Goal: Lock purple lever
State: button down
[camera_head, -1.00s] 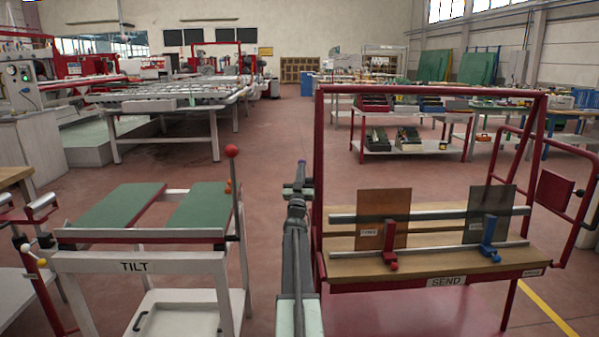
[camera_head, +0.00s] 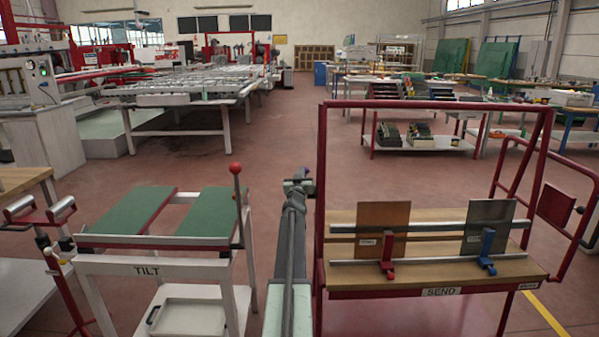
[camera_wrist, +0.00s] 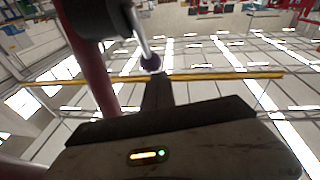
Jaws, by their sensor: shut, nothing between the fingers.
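In the wrist view, a lever with a silver rod and a dark purple ball knob (camera_wrist: 152,63) hangs from a dark round pivot (camera_wrist: 98,17) beside a red post. My gripper (camera_wrist: 157,84) points at the knob with its dark fingers together and empty. The fingertips lie just below the knob in the picture; whether they touch it I cannot tell. In the head view, my gripper (camera_head: 299,184) is at the end of my arm, left of the red frame (camera_head: 321,190). I cannot make out the purple lever clearly there.
The SEND bench (camera_head: 335,270) with two upright plates is right of my arm. The white TILT table (camera_head: 190,266), with a red-ball lever (camera_head: 236,169), is on the left. Open red floor (camera_head: 280,130) lies ahead between them.

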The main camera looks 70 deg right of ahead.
jog(key=d, duration=0.3)
jog(key=shift+d+f+b, duration=0.1)
jog(key=shift+f+b, duration=0.2)
jog(key=shift+w+d+f+b, duration=0.3)
jog(key=shift+d+f+b, duration=0.05)
jog(key=shift+d, duration=0.25)
jog(key=shift+w+d+f+b, duration=0.3)
jog(key=shift+d+f, duration=0.05)
jog(key=shift+d, duration=0.3)
dwell(0.6)
jog(key=s+a+r+p, duration=0.2)
jog(key=a+r+p, duration=0.5)
jog(key=a, duration=0.3)
jog(key=shift+a+r+p, duration=0.25)
jog(key=shift+r+p, duration=0.05)
